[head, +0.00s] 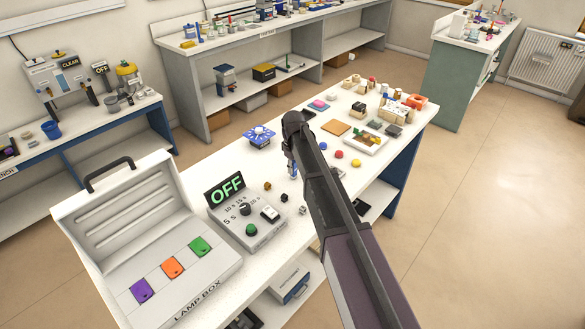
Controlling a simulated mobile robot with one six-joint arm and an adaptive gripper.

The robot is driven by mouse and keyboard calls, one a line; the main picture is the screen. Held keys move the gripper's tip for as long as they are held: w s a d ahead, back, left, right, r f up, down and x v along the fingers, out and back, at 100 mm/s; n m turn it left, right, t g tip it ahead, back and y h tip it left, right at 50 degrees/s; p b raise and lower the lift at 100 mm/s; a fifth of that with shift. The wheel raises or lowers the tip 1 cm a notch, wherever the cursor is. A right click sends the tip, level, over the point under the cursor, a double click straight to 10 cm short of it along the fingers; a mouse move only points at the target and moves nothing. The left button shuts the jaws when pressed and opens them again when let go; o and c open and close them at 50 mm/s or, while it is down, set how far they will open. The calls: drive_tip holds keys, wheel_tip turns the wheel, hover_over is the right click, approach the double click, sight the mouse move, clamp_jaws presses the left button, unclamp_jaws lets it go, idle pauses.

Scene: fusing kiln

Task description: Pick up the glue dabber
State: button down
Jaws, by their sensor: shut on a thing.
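My arm reaches from the lower right over the white worktable (95,245), and its end hangs down near the table's middle. My gripper (293,172) shows only as a small, narrow part left of the arm, low over the tabletop. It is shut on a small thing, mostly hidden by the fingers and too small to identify. I cannot make out a glue dabber for sure anywhere in view, and the arm hides part of the table.
The lamp box (185,270) with its raised lid and the OFF timer box (245,222) stand left of my gripper. A blue patterned piece (259,136) lies behind it.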

drive_tip(key=shift+r+p, duration=1.45)
drive_tip(key=shift+r, duration=0.1)
drive_tip(key=s+d, duration=0.1)
drive_tip(key=s, duration=0.4)
drive_tip(key=s+d+r+p, duration=0.1)
drive_tip(key=s+d, duration=0.1)
drive_tip(key=s, duration=0.3)
drive_tip(key=s+d, duration=0.2)
drive_tip(key=s, duration=0.3)
drive_tip(key=shift+s+r+p, duration=0.1)
drive_tip(key=shift+r+p, duration=0.25)
